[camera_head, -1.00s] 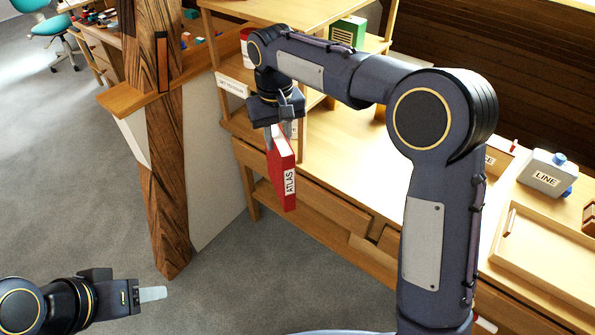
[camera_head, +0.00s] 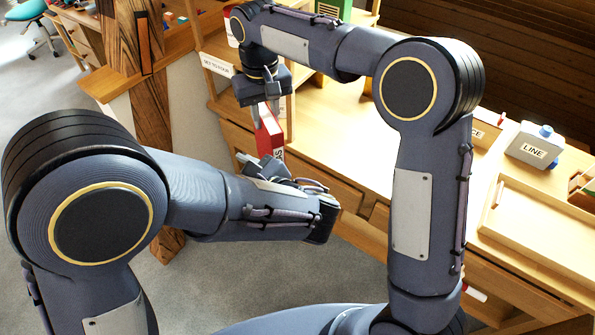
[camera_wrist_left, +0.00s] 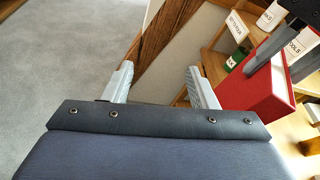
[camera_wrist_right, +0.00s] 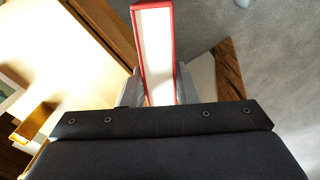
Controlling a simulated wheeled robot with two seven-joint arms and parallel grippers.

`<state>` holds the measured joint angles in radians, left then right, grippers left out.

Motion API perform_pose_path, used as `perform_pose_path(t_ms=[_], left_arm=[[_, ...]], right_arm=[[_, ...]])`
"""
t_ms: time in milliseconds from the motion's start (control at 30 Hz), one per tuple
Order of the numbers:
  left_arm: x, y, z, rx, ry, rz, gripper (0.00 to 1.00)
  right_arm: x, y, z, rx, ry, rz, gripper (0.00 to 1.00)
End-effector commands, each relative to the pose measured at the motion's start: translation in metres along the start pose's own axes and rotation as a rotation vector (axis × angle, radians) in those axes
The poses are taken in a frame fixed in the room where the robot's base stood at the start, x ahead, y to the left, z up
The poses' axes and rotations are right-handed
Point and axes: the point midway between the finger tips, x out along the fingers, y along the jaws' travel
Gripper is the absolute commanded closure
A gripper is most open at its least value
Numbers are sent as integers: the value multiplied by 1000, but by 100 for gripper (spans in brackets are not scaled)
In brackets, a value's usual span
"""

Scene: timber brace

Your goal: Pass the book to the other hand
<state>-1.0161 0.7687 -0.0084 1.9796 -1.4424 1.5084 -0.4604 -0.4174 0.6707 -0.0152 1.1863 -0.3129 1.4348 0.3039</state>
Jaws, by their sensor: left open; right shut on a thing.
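The red book (camera_head: 268,128), labelled ATLAS, hangs upright below my right gripper (camera_head: 265,108), which is shut on its upper end. In the right wrist view the book (camera_wrist_right: 155,50) stands between the two fingers (camera_wrist_right: 155,90), its white page edge facing the camera. My left gripper (camera_head: 255,160) is open and close to the book's lower part, partly hidden by my left arm. In the left wrist view its fingers (camera_wrist_left: 160,88) are apart with nothing between them. The book (camera_wrist_left: 255,95) is to the right of them there, outside the jaws.
A wooden workbench (camera_head: 340,130) with shelves stands behind the book. A timber post (camera_head: 150,90) rises at the left. A jug labelled LINE (camera_head: 535,146) and a wooden tray (camera_head: 535,225) are on the bench at right.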

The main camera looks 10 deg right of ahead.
Motion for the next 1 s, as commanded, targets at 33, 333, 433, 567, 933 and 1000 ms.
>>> perform_pose_path(t_ms=[33, 333, 433, 567, 933, 1000], left_arm=[[-16, -19, -13, 71, -55, -83, 47], [-74, -74, -52, 259, -251, -354, 47], [-76, -78, -55, 272, -267, -374, 47], [-64, -84, -53, 272, -268, -374, 47], [-2, -110, -38, 269, -266, -371, 47], [8, -114, -36, 270, -266, -372, 47]], right_arm=[[-1, 0, 0, 0, 2, -1, 100], [-1, 0, 0, 0, 2, -1, 100], [-1, 0, 0, 0, 2, -1, 100], [-1, 0, 0, 0, 2, -1, 100], [-1, 0, 0, 0, 2, -1, 100], [-1, 0, 0, 0, 2, -1, 100]])
